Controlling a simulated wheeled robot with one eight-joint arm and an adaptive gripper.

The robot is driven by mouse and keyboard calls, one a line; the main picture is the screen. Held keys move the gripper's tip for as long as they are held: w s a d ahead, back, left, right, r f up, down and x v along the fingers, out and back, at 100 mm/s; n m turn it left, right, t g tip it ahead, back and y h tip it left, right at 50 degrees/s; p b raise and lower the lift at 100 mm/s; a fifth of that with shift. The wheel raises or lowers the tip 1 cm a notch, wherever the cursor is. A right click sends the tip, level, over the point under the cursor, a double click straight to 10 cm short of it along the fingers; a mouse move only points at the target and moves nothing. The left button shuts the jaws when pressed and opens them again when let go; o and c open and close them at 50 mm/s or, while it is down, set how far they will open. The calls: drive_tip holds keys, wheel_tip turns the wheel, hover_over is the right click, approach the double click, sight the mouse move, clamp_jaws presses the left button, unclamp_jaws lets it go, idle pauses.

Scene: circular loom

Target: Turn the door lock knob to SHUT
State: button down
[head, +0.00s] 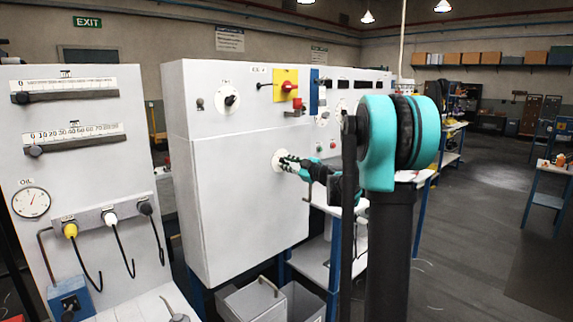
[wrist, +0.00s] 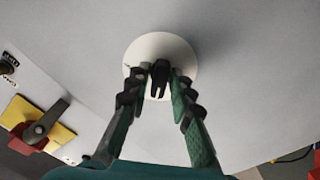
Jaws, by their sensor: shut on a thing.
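My gripper (head: 287,162) reaches the front of the grey-white cabinet (head: 236,215) and is shut on a small black knob (wrist: 158,88). The knob sits in the middle of a round white plate (wrist: 160,48), which also shows in the head view (head: 279,158). In the wrist view the two ridged fingers stand on either side of the knob. A small mark at the plate's left edge is too small to read. I cannot read SHUT anywhere, and the fingers partly hide the plate. In the head view the knob is hidden behind my gripper.
Above stand a black knob on a white dial (head: 230,99) and a red switch on a yellow plate (head: 287,86). A gauge panel (head: 80,130) stands at left. Bins (head: 255,305) lie below the cabinet. Open floor lies at right.

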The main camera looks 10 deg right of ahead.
drive_tip(key=shift+n, duration=0.4)
drive_tip(key=c, duration=1.5)
unclamp_jaws()
drive_tip(key=shift+c, duration=0.2)
drive_tip(key=v, duration=0.7)
